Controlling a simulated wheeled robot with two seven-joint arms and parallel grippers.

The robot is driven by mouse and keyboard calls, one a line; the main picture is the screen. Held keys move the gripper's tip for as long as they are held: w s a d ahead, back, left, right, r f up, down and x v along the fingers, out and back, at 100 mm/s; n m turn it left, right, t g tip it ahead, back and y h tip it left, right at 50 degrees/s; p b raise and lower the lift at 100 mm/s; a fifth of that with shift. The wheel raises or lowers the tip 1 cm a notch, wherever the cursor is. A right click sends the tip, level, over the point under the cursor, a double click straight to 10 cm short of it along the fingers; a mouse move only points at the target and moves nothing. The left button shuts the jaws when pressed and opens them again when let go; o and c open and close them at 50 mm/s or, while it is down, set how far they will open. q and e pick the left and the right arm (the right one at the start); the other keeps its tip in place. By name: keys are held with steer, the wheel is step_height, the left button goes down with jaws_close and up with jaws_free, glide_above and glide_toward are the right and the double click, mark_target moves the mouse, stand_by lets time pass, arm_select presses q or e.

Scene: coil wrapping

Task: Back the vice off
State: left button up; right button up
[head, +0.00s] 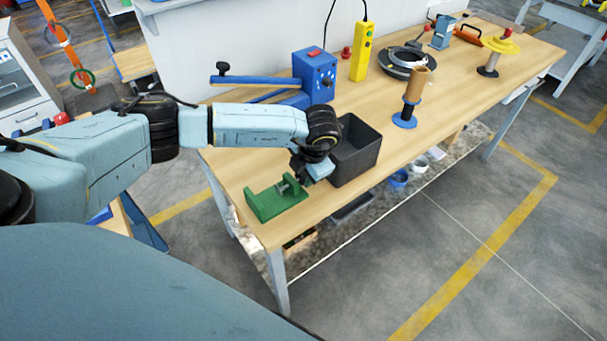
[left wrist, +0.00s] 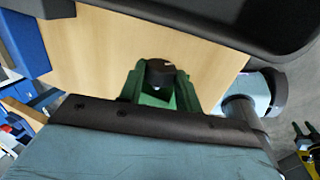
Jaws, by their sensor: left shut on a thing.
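The green vice (head: 277,202) stands on the wooden workbench near its front left corner. It also shows in the left wrist view (left wrist: 187,95), with a dark round knob (left wrist: 160,70) at its middle. My left gripper (head: 299,180) reaches down over the vice's right side, close to its grey screw part. It is shut on the vice's handle; the fingertips and the grip itself are mostly hidden by the wrist and gripper body. My right gripper is in neither view.
A dark open bin (head: 354,150) stands close to the right of my left gripper. A blue machine with a lever arm (head: 316,75) and a yellow control box (head: 361,50) stand behind. A copper-coloured coil on a blue stand (head: 411,95) is farther right.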

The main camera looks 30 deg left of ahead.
arm_select(q)
steer(key=shift+s+f, duration=0.1)
steer(key=shift+s+d+f+y, duration=0.1)
steer(key=shift+d+f+y, duration=0.1)
steer(key=shift+y, duration=0.5)
steer(key=shift+d+t+y+b, duration=0.1)
steer(key=shift+t+y+b, duration=0.45)
steer(key=shift+y, duration=0.35)
steer(key=o, duration=0.6)
steer(key=shift+a+r+g+h, duration=0.15)
steer(key=shift+a+g+h, duration=0.2)
steer(key=shift+h, duration=0.55)
steer(key=shift+r+g+h, duration=0.1)
steer(key=shift+g+h, duration=0.2)
steer(key=shift+h, duration=0.5)
